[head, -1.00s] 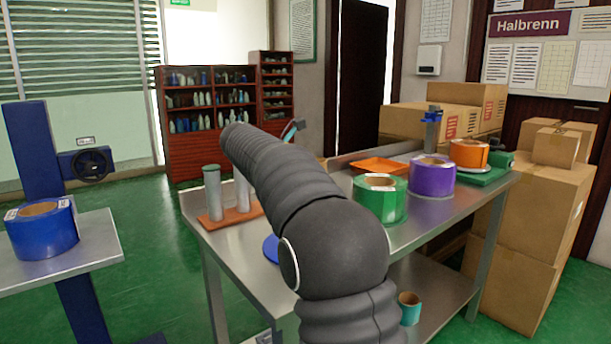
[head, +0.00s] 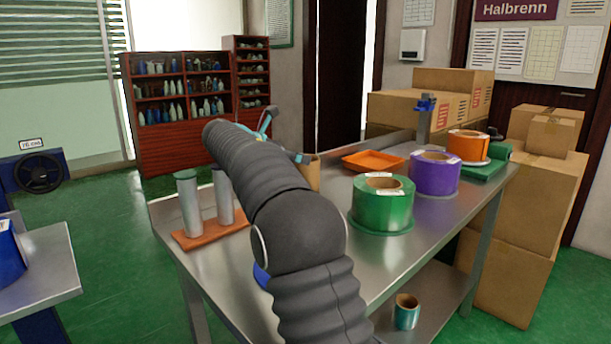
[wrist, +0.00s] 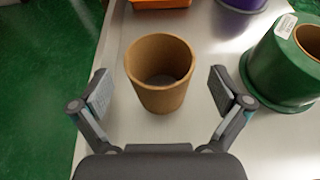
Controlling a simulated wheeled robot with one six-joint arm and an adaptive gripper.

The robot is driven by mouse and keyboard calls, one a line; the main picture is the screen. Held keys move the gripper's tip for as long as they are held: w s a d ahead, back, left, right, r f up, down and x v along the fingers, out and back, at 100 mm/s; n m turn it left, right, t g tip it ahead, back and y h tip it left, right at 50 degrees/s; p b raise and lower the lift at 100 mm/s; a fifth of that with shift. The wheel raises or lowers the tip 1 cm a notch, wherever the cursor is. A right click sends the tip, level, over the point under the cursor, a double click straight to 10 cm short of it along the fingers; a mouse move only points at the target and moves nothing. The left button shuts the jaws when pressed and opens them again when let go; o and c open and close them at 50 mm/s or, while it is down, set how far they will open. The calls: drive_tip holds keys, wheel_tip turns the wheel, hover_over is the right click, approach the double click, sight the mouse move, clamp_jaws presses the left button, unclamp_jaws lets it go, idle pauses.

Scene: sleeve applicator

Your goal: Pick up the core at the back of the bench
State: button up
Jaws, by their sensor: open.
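The core, a brown cardboard tube open at the top (wrist: 160,98), stands upright on the steel bench. In the wrist view it lies between and just beyond the two fingers of my gripper (wrist: 155,95), which is open with a gap on each side of the core. In the head view only a strip of the core (head: 313,172) shows past my arm. My gripper (head: 280,140) is partly hidden behind my arm there.
A green roll (head: 382,205), a purple roll (head: 434,174) and an orange roll (head: 468,145) stand right of the core. An orange tray (head: 373,161) lies behind it. Two grey posts on an orange base (head: 208,236) stand left. Cardboard boxes (head: 535,220) stack at the right.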

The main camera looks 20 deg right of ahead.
drive_tip(key=shift+x, duration=2.4)
drive_tip(key=shift+a, duration=0.1)
drive_tip(key=c, duration=1)
